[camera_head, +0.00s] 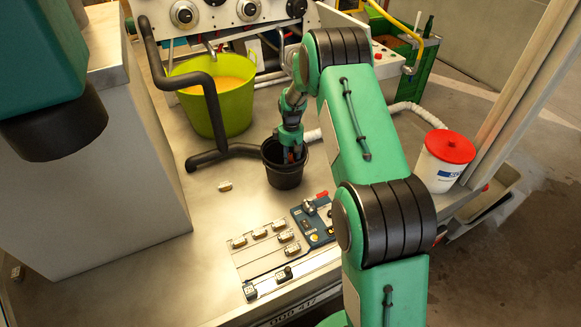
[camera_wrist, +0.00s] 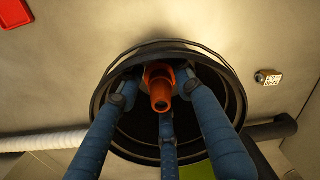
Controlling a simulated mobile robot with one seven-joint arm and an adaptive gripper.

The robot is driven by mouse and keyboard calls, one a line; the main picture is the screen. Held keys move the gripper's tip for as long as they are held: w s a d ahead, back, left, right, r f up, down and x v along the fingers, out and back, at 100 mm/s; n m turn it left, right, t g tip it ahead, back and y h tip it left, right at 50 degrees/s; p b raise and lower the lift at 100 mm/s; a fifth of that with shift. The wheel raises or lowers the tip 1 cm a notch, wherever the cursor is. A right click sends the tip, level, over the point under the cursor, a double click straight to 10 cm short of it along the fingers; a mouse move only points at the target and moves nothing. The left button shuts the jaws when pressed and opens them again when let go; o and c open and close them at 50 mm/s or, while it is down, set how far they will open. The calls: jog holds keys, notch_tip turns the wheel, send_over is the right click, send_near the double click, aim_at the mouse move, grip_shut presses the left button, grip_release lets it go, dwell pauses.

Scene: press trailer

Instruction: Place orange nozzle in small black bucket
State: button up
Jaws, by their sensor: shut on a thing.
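The small black bucket (camera_head: 284,176) stands on the metal deck near the middle of the head view. In the wrist view its rim (camera_wrist: 232,72) surrounds the fingers. My gripper (camera_head: 291,150) reaches down into the bucket's mouth from above. In the wrist view the blue fingers of my gripper (camera_wrist: 160,95) are closed around the orange nozzle (camera_wrist: 161,92). The nozzle lies inside the outline of the bucket's rim. I cannot tell whether it touches the bucket's bottom. In the head view only a little orange shows between the fingers.
A lime-green tub (camera_head: 215,97) with orange contents stands behind the bucket. A black pipe (camera_head: 213,115) bends around the tub. A white bucket with a red lid (camera_head: 446,158) is at the right. A control panel (camera_head: 314,222) and several small connectors lie in front.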

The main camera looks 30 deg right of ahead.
jog(key=shift+f, duration=1.7)
jog(key=o, duration=1.1)
jog(key=shift+r, duration=0.1)
notch_tip(320, 180, up, 11)
jog(key=shift+d+r+p, duration=0.1)
jog(key=shift+p, duration=0.6)
jog(key=shift+r, duration=0.35)
jog(key=shift+r, duration=0.1)
